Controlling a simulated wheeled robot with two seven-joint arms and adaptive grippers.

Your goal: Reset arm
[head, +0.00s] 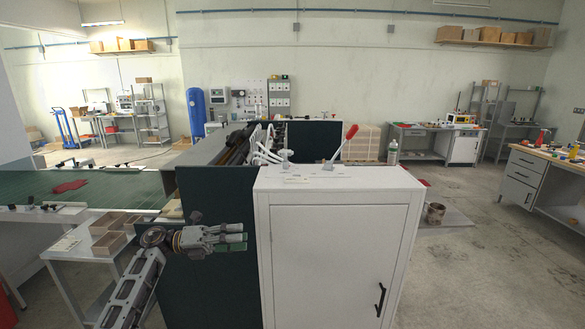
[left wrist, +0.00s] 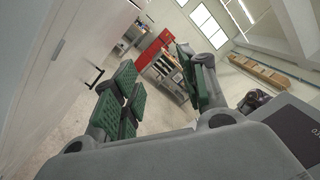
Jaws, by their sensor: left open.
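My left arm comes in from the lower left in the head view. Its gripper (head: 238,238) is in front of the dark green machine panel, at the left edge of the white cabinet (head: 335,255). In the left wrist view the two green-padded fingers of the left gripper (left wrist: 160,88) stand wide apart with nothing between them. The cabinet's white door and black handle (left wrist: 94,78) show to the left of the fingers there. My right gripper is not in view.
A red-handled lever (head: 345,142) stands on the cabinet top. Wooden trays (head: 110,234) sit on a side table at the left, by a green conveyor belt (head: 120,187). Workbenches stand at the right and back. Open floor (head: 460,260) lies right of the cabinet.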

